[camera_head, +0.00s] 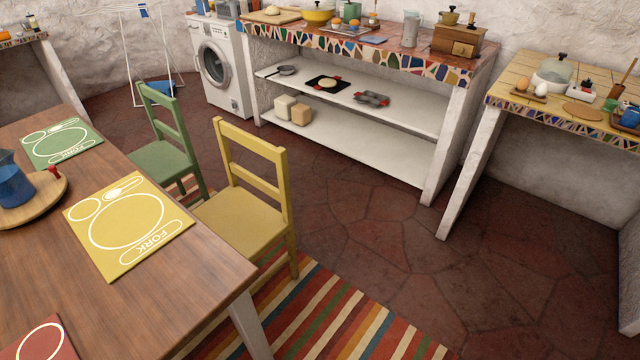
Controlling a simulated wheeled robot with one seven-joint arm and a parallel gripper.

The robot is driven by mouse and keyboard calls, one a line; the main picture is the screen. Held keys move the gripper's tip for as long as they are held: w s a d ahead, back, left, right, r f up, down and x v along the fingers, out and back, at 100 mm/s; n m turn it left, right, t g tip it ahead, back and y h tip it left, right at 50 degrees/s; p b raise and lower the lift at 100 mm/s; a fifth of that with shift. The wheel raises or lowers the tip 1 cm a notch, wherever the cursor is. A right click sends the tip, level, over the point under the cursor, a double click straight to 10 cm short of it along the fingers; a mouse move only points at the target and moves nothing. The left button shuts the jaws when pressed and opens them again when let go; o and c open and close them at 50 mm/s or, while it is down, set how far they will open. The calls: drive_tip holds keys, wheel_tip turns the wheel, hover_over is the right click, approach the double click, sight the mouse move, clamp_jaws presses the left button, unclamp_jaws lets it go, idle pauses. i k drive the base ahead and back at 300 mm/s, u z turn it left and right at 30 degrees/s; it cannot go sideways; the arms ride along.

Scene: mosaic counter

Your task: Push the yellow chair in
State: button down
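The yellow chair (243,218) stands upright on the floor at the right side of the wooden table (140,300). Its backrest faces right, away from the table, and its seat points toward the table edge. The front part of the seat is close to the edge beside the yellow placemat (128,222); its front legs are hidden by the table. My gripper is not in view.
A green chair (168,158) stands behind the yellow chair, near the same table side. A striped rug (330,315) lies under the table and yellow chair. The stone floor (400,240) right of the chair is clear up to the mosaic counter (440,62) and its white shelves.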

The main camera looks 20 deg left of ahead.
sight(251, 226)
drive_tip(key=z, duration=0.2)
drive_tip(key=i, duration=1.2)
drive_tip(key=u, duration=0.4)
drive_tip(key=i, duration=1.1)
drive_tip(key=u, duration=1.15)
drive_tip(key=i, duration=0.65)
drive_tip(key=u, duration=0.4)
